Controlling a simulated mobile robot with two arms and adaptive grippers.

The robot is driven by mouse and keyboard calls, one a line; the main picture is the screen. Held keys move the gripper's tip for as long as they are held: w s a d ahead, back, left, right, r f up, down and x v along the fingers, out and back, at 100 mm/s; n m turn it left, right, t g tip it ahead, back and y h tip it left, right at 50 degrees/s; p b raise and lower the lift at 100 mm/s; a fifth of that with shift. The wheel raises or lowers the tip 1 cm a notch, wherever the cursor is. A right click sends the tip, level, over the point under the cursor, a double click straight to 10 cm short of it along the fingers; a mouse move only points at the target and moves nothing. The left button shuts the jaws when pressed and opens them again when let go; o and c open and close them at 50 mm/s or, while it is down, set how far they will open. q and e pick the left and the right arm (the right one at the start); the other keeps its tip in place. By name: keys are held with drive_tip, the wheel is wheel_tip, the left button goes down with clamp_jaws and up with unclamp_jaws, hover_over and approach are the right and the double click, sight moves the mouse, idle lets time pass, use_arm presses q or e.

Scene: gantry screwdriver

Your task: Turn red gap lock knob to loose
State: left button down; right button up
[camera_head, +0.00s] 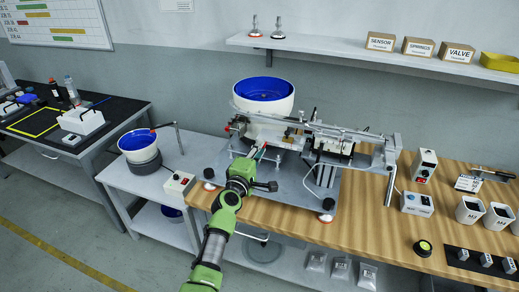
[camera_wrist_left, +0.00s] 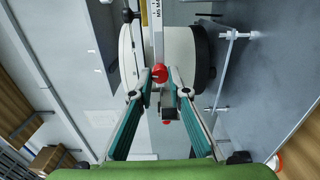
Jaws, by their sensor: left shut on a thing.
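The red gap lock knob (camera_wrist_left: 158,76) shows in the left wrist view at the end of a pale bar of the feeder machine. My left gripper (camera_wrist_left: 159,78) has one fingertip on each side of it and is shut on it. In the head view my left gripper (camera_head: 259,152) reaches the front left of the gantry machine (camera_head: 325,140), below the large white bowl with blue inside (camera_head: 263,105). The fingers hide most of the knob there, and its turn position cannot be read. My right gripper is not in view.
A smaller blue bowl feeder (camera_head: 137,143) and a switch box (camera_head: 179,184) stand left of my arm. A shelf (camera_head: 340,51) runs above.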

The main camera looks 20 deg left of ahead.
use_arm(q)
drive_tip(key=shift+n, duration=0.8)
drive_tip(key=c, duration=1.9)
unclamp_jaws()
